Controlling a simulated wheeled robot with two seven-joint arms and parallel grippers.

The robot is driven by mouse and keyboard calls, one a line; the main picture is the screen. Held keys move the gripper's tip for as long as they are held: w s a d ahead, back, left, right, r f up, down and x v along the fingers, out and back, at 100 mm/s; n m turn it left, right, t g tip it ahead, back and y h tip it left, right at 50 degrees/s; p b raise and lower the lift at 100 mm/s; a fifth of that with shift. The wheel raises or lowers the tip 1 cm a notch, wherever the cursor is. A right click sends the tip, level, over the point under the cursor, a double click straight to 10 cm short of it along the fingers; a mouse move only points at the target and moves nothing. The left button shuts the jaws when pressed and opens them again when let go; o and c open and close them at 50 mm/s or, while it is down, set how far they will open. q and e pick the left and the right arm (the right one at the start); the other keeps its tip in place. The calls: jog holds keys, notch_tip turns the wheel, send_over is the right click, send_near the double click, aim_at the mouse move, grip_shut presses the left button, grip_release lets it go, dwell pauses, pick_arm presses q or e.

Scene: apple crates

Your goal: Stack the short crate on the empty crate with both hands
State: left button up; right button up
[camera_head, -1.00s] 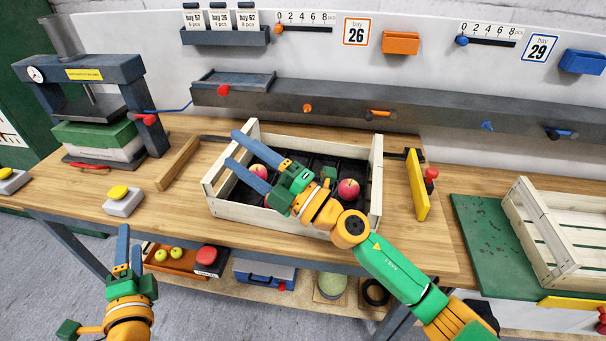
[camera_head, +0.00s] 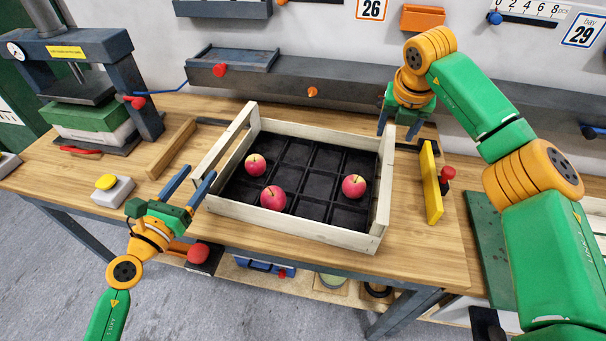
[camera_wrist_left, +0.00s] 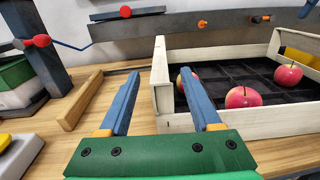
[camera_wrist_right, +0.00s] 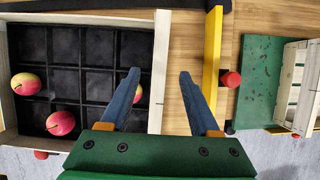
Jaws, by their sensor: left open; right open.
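The short crate (camera_head: 290,222), pale wood with a black divided insert, sits on the bench. It holds three red apples (camera_head: 273,197), and many of its compartments are bare. My left gripper (camera_head: 200,172) is open just outside its left end; in the left wrist view that end wall (camera_wrist_left: 160,85) shows between the fingers. My right gripper (camera_head: 396,136) is open at its right end; in the right wrist view the right end wall (camera_wrist_right: 159,75) shows between the fingertips. Contact is not visible at either end.
A yellow upright bar (camera_head: 431,182) with a red knob stands right of the short crate. A green mat (camera_wrist_right: 258,75) lies farther right. A wooden strip (camera_head: 172,148), a yellow button box (camera_head: 112,190) and a press (camera_head: 90,90) are at left. A grey rail runs behind.

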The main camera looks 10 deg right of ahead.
aim_at(207, 160)
pick_arm(q)
jog(key=x, duration=0.5)
jog(key=shift+w+d, duration=0.15)
jog(key=shift+w, duration=0.05)
pick_arm(e)
jog(key=x, duration=0.5)
jog(key=shift+w+f, duration=0.15)
jog(key=shift+f, duration=0.05)
pick_arm(q)
jog(key=c, duration=1)
pick_arm(e)
grip_shut()
pick_arm(q)
grip_shut()
jog(key=shift+r, duration=0.1)
pick_arm(e)
jog(key=shift+d+r, duration=0.1)
jog(key=shift+r, duration=0.05)
